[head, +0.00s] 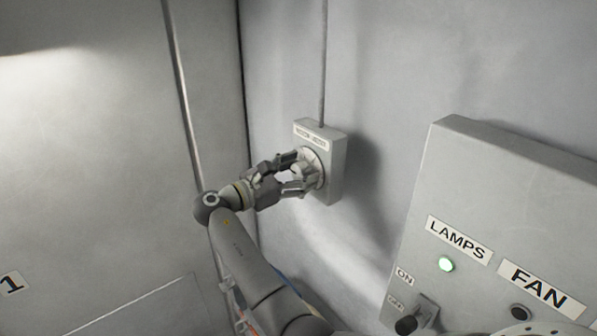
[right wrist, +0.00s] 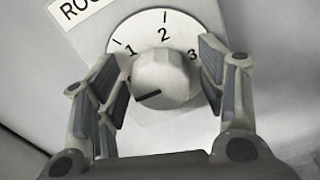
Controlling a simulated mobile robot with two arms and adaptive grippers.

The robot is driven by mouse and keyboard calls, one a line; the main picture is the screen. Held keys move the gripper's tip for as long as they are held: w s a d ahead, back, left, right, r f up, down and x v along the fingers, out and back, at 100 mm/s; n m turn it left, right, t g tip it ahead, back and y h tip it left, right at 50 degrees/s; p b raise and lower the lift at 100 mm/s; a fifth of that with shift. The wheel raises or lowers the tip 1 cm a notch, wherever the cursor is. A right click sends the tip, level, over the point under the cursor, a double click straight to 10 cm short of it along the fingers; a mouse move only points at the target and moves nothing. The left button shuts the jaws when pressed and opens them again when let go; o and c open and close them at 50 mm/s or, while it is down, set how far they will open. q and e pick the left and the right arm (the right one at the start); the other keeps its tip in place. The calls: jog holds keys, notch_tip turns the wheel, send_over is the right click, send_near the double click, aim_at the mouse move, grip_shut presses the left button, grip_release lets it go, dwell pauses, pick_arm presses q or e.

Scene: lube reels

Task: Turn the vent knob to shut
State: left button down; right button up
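A pale round knob (right wrist: 162,78) sits on a white dial marked 1, 2 and 3 in the right wrist view. Its dark pointer line points to the lower left, below the 1. A label above begins "ROO"; no "vent" or "shut" wording is readable. In the head view the knob is on a small grey box (head: 336,168) on the wall, partly hidden by my right gripper (head: 293,172). In the right wrist view my right gripper (right wrist: 163,80) has its fingers apart, one either side of the knob; whether they touch it is unclear. My left gripper is not in view.
A conduit (head: 323,60) runs up from the small box. The wall between box and panel is clear.

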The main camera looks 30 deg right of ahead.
jog(key=shift+a, duration=0.2)
jog(key=a, duration=1.1)
jog(key=shift+s+a, duration=0.3)
jog(key=shift+s, duration=0.15)
